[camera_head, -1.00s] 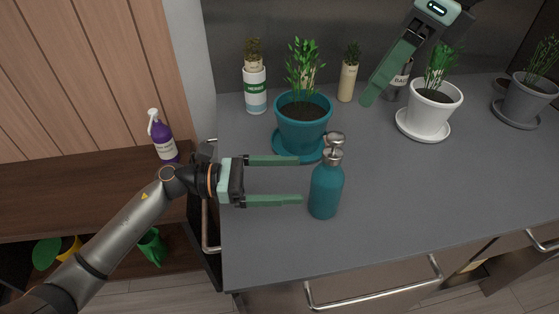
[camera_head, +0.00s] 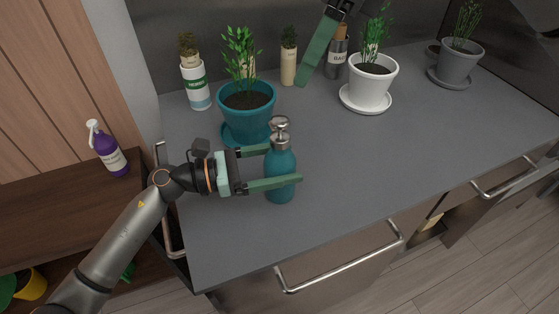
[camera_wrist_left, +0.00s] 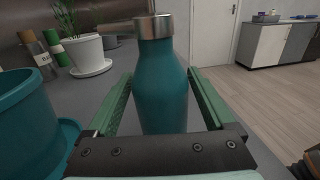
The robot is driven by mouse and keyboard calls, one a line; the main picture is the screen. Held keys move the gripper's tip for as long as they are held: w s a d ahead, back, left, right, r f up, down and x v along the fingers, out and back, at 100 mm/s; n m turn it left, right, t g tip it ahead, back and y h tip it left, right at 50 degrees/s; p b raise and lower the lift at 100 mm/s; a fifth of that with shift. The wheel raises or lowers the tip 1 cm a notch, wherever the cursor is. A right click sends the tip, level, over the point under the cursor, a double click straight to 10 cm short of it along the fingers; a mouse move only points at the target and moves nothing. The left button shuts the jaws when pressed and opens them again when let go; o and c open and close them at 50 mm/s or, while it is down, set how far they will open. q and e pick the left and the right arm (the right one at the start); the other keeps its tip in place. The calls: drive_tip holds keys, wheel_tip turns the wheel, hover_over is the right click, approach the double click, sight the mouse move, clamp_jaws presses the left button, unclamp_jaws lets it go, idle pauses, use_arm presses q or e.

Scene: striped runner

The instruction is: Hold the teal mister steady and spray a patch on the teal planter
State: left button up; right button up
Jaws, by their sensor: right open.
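The teal mister (camera_head: 281,170), a bottle with a metal pump top, stands upright on the grey counter. My left gripper (camera_head: 284,165) is open around its body, one green finger on each side. In the left wrist view the mister (camera_wrist_left: 161,88) stands between the fingers; I cannot tell whether they touch it. The teal planter (camera_head: 246,115) stands on its teal saucer behind the mister, holding soil and a leafy plant. Its rim and side show at the left of the wrist view (camera_wrist_left: 28,125). My right gripper (camera_head: 317,55) is open at the top, above the counter, only partly in view.
A white pot (camera_head: 369,85) and a grey pot (camera_head: 456,62) stand to the right. A purple spray bottle (camera_head: 109,155) stands on the left shelf. The counter's front right is clear.

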sight(286, 123)
use_arm(q)
drive_tip(key=c, duration=1.3)
use_arm(e)
clamp_jaws()
idle(1.0)
drive_tip(key=shift+a+f+n+t+y, duration=0.1)
drive_tip(key=shift+a+f+t+y, duration=0.3)
drive_tip(key=shift+f+t, duration=0.85)
drive_tip(key=shift+a+f+n+t+y, duration=0.1)
drive_tip(key=shift+a+f+t, duration=0.7)
drive_tip(key=shift+f, duration=0.65)
drive_tip(key=shift+a+f+n+t+y, duration=0.1)
drive_tip(key=shift+a+f+t+y, duration=0.2)
drive_tip(key=shift+f+t, duration=1)
